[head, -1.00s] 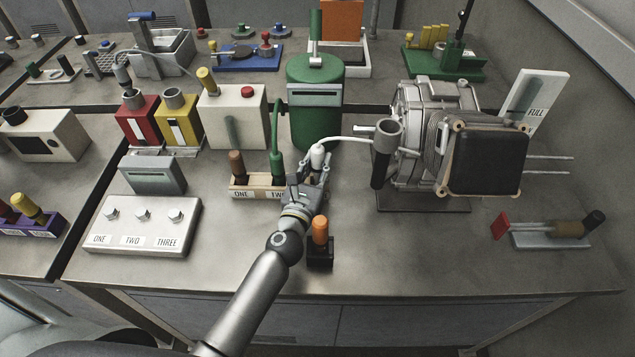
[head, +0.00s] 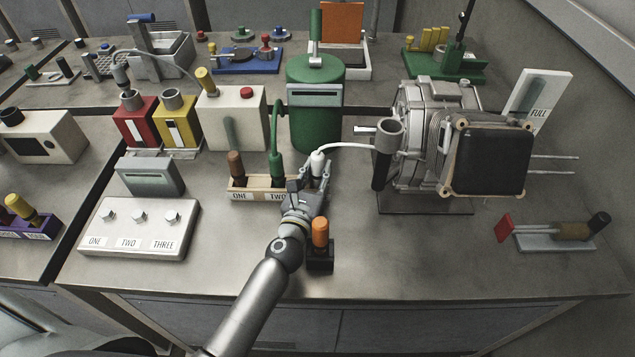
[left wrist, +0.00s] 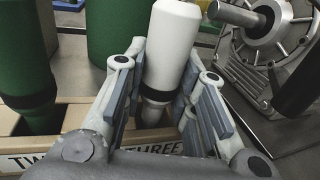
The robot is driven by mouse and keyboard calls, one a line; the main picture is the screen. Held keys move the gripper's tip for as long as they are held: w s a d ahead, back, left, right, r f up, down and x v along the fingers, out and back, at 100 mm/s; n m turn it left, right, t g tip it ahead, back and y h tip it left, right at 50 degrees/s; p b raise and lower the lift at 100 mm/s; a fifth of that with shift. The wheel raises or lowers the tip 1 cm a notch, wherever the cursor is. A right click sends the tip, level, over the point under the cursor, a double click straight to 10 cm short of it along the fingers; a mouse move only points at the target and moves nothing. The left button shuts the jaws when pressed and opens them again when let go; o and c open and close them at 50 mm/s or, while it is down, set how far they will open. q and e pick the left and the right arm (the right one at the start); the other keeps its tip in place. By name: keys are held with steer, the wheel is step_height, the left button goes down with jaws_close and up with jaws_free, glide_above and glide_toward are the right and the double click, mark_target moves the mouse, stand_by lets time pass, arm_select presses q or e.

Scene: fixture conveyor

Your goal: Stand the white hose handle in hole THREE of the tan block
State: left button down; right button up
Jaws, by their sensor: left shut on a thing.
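The white hose handle (head: 317,161) is upright in the head view, with a white hose running right from its top. My left gripper (head: 314,182) is shut on it; in the left wrist view the white handle (left wrist: 172,45) sits between the fingers (left wrist: 155,85). The tan block (head: 258,196) has a brown handle (head: 236,167) at ONE and a green handle (head: 276,160) at TWO. In the left wrist view the white handle's dark lower end is at the block (left wrist: 20,124) behind the THREE label (left wrist: 157,147). How deep it sits is hidden.
An orange-topped handle in a black holder (head: 320,243) stands close right of my left forearm. A green canister (head: 317,115) is behind.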

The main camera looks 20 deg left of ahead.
arm_select(q)
steer(key=shift+f+b, duration=0.3)
stand_by(0.5)
steer(key=c, duration=1.1)
jaws_free()
steer(key=shift+s, duration=0.1)
steer(key=shift+s, duration=3.7)
